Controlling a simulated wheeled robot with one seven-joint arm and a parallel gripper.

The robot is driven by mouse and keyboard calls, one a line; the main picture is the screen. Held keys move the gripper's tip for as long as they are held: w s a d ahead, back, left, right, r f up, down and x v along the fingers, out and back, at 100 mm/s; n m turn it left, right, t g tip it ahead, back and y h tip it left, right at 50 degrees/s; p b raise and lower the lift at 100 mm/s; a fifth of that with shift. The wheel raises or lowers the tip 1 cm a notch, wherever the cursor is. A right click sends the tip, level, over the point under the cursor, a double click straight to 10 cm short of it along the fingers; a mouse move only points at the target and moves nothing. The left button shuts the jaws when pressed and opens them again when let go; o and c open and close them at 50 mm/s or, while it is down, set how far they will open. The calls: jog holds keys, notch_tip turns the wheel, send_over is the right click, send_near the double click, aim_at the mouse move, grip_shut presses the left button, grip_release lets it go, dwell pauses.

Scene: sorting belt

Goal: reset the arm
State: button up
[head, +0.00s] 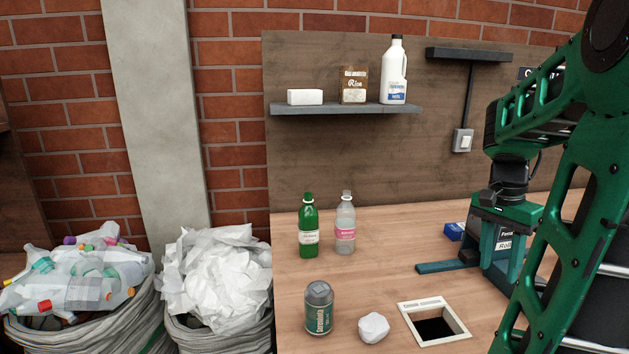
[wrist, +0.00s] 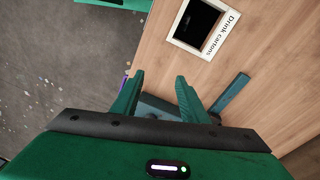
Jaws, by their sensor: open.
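My green arm comes down on the right of the head view. My gripper (head: 498,266) points down over the right side of the worktop. In the wrist view its two green fingers (wrist: 160,88) stand apart with nothing held between them. A flat dark-green bar (head: 447,267) with a dark part at its end lies beside the gripper. The bar also shows to the right of the fingers in the wrist view (wrist: 231,92).
A white-framed opening (head: 408,308), labelled "Drink cartons" in the wrist view (wrist: 176,38), is at the front. A green bottle (head: 308,232), clear bottle (head: 345,230), can (head: 319,308) and crumpled white lump (head: 373,327) stand left. A blue box (head: 454,231) is close to my gripper.

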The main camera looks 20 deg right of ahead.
jog(key=s+a+f+n, duration=0.2)
jog(key=a+n, duration=0.3)
jog(key=a, duration=0.4)
jog(key=s+a+f+n+t+y, duration=0.1)
jog(key=s+a+f+n, duration=0.1)
jog(key=a+n, duration=0.4)
jog(key=s+a, duration=0.1)
jog(key=a, duration=0.2)
jog(key=shift+s+a+f, duration=0.2)
jog(key=shift+s+f, duration=0.05)
jog(key=w+d+r+m+h, duration=0.25)
jog(key=d+m, duration=0.25)
jog(key=d, duration=0.9)
jog(key=w+d+r+m+h, duration=0.1)
jog(key=d+r+m, duration=0.25)
jog(key=d, duration=0.95)
jog(key=s+d+m+h, duration=0.1)
jog(key=s+d+m, duration=0.4)
jog(key=d, duration=0.7)
jog(key=shift+g, duration=0.4)
jog(key=x, duration=1)
jog(key=shift+f, duration=0.3)
jog(key=shift+c, duration=0.6)
